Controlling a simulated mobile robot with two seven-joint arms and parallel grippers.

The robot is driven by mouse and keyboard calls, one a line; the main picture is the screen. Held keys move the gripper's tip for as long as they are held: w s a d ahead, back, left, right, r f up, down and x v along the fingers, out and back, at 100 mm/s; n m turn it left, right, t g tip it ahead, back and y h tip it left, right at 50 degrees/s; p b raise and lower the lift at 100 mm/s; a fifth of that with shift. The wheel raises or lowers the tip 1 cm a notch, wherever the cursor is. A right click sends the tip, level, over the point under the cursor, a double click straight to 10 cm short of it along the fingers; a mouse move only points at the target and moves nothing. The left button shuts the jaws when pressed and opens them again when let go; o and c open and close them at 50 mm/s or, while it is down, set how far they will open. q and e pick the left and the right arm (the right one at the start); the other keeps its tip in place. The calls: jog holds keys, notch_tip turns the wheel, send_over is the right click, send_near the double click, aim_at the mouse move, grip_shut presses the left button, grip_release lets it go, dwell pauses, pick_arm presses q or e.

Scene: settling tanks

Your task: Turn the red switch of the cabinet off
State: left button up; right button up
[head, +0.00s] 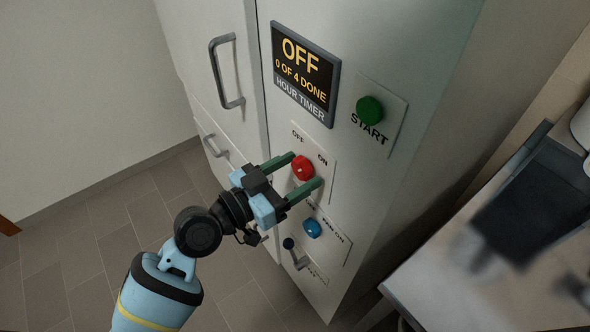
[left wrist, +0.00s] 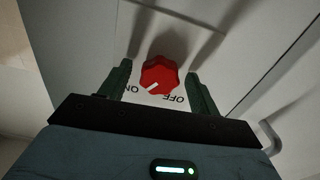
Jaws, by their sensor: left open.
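The red switch (head: 302,168) is a round lobed knob on a white plate on the cabinet (head: 292,216) front, with OFF printed at its upper left and ON at its upper right. In the left wrist view the red switch (left wrist: 160,74) shows a white pointer mark between the upside-down ON and OFF labels, leaning to the ON side. My left gripper (head: 306,170) is open, with its green fingers on either side of the switch. In the left wrist view a gap shows between the fingers (left wrist: 162,88) and the knob. My right gripper is not in view.
Above the switch is a display (head: 303,73) reading OFF, 0 OF 4 DONE, HOUR TIMER. A green START button (head: 369,110) is to its right. A counter (head: 470,262) stands at the right.

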pick_arm(q)
jog(key=shift+d, duration=0.1)
jog(key=c, duration=1)
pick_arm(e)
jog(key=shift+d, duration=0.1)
